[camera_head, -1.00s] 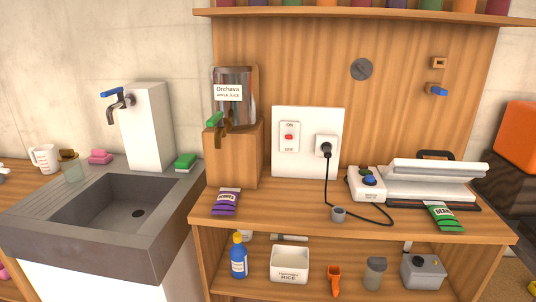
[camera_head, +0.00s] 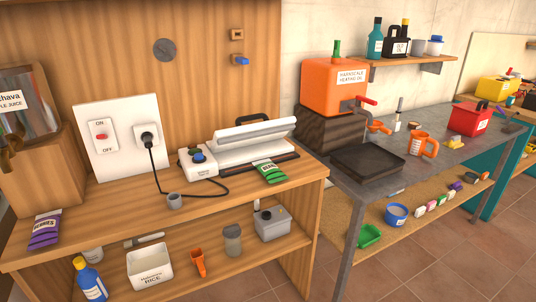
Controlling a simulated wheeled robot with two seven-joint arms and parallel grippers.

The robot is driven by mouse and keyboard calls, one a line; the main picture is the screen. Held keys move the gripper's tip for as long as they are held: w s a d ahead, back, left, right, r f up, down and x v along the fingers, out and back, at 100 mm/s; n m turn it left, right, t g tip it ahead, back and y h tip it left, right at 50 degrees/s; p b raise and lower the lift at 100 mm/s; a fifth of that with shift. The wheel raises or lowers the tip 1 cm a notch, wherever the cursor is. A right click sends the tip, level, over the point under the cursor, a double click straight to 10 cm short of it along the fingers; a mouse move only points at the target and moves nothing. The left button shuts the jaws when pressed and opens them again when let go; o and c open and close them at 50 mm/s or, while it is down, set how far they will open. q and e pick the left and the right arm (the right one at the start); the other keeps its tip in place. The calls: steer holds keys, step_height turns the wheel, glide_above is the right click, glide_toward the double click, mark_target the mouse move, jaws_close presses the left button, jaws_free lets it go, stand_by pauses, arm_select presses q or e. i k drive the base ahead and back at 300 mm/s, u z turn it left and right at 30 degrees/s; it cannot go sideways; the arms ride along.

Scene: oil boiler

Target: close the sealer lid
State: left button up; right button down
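A black handle shows behind the lid. A green bag (camera_head: 271,172) lies at the sealer's front edge; I cannot tell if it reaches under the lid. A black cord runs from the sealer to the wall socket (camera_head: 147,137). Neither of my grippers is in view.
Tiled floor (camera_head: 430,270) is clear at front right.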

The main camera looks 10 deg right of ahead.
mark_target(240, 135)
steer(key=z, duration=1.95)
steer(key=i, duration=1.25)
steer(key=u, duration=1.45)
